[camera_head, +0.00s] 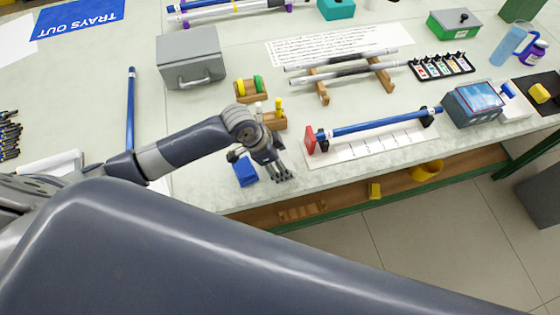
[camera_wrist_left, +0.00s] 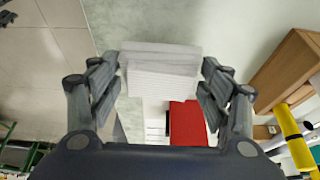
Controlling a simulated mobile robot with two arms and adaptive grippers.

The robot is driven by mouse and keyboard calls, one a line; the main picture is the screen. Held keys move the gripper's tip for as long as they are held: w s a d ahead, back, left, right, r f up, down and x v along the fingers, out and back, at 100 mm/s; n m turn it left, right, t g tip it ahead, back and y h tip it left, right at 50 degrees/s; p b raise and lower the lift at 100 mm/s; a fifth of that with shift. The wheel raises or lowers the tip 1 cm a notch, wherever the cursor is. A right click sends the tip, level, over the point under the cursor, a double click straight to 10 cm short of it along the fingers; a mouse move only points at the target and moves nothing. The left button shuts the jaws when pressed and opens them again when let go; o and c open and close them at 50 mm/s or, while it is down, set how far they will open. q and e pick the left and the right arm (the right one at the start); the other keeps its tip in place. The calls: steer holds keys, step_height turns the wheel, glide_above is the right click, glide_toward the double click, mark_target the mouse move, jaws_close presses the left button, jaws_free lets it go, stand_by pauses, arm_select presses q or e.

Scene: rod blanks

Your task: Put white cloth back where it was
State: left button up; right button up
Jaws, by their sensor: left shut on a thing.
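The white cloth (camera_wrist_left: 160,68) is a folded, ribbed pad between the fingers of my left gripper (camera_wrist_left: 160,85) in the left wrist view. The gripper is shut on it from both sides. In the head view my left gripper (camera_head: 281,174) is over the front part of the bench, left of the red end block, and mostly hides the cloth. I cannot tell whether the cloth touches the bench top. My right gripper is not in view.
A red end block (camera_head: 310,140) and a blue rod (camera_head: 375,123) on a white scale sheet lie just right. A blue block (camera_head: 245,172) is close left of the gripper. A wooden holder (camera_head: 274,122) with a yellow peg stands behind. The bench's front edge is near.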

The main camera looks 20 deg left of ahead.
arm_select(q)
steer(key=shift+f, duration=0.7)
steer(key=shift+f, duration=0.2)
steer(key=o, duration=0.9)
steer(key=shift+o, duration=0.2)
